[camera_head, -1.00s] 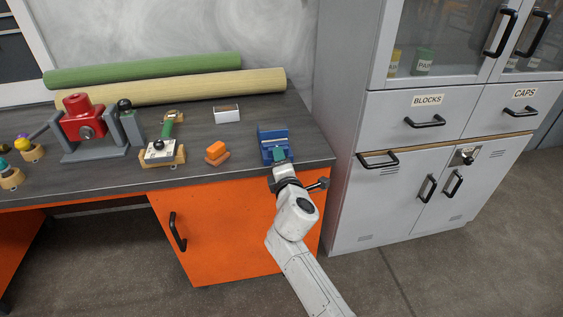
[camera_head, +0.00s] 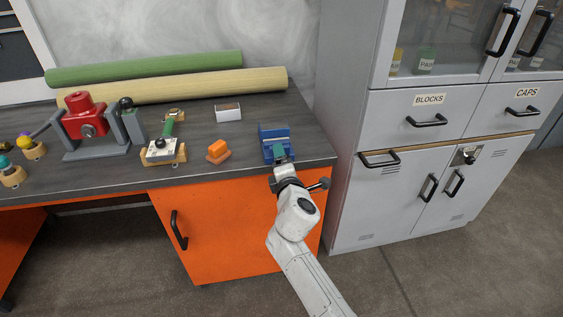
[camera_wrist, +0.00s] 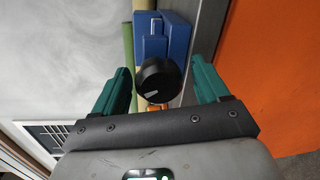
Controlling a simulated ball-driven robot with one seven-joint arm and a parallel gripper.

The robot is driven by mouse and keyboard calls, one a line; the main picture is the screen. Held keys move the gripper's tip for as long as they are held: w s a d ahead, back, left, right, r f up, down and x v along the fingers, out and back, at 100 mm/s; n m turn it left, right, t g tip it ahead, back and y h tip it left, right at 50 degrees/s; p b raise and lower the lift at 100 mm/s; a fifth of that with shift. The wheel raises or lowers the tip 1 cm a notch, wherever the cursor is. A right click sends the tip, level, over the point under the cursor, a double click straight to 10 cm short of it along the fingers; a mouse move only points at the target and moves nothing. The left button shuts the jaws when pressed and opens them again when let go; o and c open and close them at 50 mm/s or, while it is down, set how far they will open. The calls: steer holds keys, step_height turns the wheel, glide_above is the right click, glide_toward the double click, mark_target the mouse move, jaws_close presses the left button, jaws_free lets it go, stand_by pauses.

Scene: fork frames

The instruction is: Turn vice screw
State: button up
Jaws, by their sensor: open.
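The blue vice (camera_head: 274,140) stands on the dark bench top near its right front corner. In the wrist view the vice (camera_wrist: 170,38) is at the top, with its round black screw knob (camera_wrist: 159,79) facing me. My gripper (camera_wrist: 162,84) is open, with one green finger on each side of the knob. A gap shows between each finger and the knob, so neither appears to touch it. In the head view my gripper (camera_head: 281,160) is at the front of the vice and hides its knob.
A red machine (camera_head: 84,118) is farther left. Two rolls (camera_head: 170,86) lie at the back. A grey cabinet (camera_head: 345,190) stands close on the right.

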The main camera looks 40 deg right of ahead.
steer(key=v, duration=1)
steer(key=shift+a, duration=0.2)
steer(key=shift+s, duration=0.2)
stand_by(0.5)
